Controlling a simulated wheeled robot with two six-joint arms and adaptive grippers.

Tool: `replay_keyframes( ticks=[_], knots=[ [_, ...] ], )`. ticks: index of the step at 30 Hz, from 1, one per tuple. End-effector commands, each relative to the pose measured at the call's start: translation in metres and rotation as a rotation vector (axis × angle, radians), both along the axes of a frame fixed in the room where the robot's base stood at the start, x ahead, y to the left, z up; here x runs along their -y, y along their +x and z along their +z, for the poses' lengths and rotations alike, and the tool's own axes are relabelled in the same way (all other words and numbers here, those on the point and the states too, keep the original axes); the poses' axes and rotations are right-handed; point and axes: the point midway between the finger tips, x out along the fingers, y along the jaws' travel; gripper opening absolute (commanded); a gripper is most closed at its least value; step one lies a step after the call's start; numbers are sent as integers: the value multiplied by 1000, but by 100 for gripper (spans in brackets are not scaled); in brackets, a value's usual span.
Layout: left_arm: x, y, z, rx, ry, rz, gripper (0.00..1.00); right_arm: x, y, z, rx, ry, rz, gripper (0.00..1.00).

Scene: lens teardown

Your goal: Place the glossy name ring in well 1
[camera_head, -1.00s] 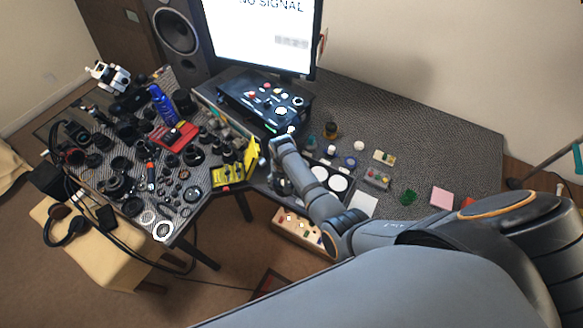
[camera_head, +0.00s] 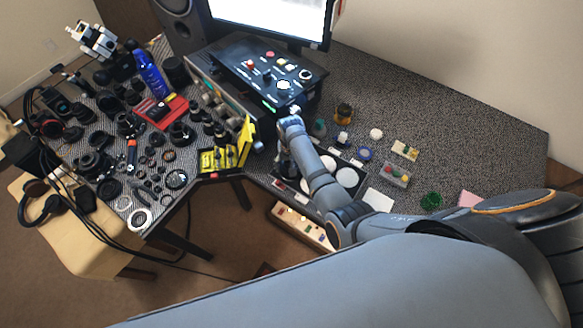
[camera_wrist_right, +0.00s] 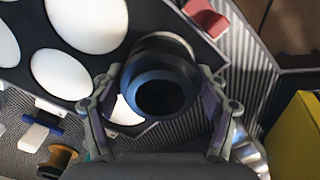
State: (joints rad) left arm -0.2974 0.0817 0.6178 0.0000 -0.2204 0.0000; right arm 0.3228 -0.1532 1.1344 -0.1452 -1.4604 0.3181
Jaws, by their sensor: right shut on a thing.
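My right gripper (camera_wrist_right: 160,100) is shut on a dark, round, hollow ring (camera_wrist_right: 161,62), which looks like the name ring; any lettering on it cannot be read. The ring is between the two fingers, over the edge of a black tray (camera_wrist_right: 22,72) with several white round wells. A white well (camera_wrist_right: 125,112) is partly hidden behind the ring and the left finger. In the head view my right gripper (camera_head: 287,165) is at the left end of the tray (camera_head: 352,158), mostly hidden by its own wrist. Well numbers cannot be read. My left gripper is not in view.
A yellow stand (camera_head: 246,140) is close on the left of the gripper, and a black control box (camera_head: 262,75) is behind it. Small bottles and a coloured-button block (camera_head: 396,174) are to the right. Many lens parts crowd the left table.

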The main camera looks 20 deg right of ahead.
Motion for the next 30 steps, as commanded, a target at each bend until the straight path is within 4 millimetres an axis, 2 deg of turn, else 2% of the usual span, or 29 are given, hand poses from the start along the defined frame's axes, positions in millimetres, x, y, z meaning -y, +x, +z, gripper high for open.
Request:
replay_keyframes(
  ticks=[3, 7, 8, 12, 26, 30],
  knots=[
    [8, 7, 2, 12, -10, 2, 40, 0, 0, 1, -1, -1, 0, 38],
    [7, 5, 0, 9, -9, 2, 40, 0, 0, -3, -1, -1, 0, 38],
    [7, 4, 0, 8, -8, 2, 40, 0, 0, -3, -1, 0, 0, 77],
    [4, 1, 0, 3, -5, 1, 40, 0, 0, -2, -1, 0, 0, 96],
    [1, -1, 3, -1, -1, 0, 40, 0, 0, 3, 0, 0, 0, 97],
    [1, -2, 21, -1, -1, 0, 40, 0, 0, 20, -1, 0, 0, 97]
  ],
)
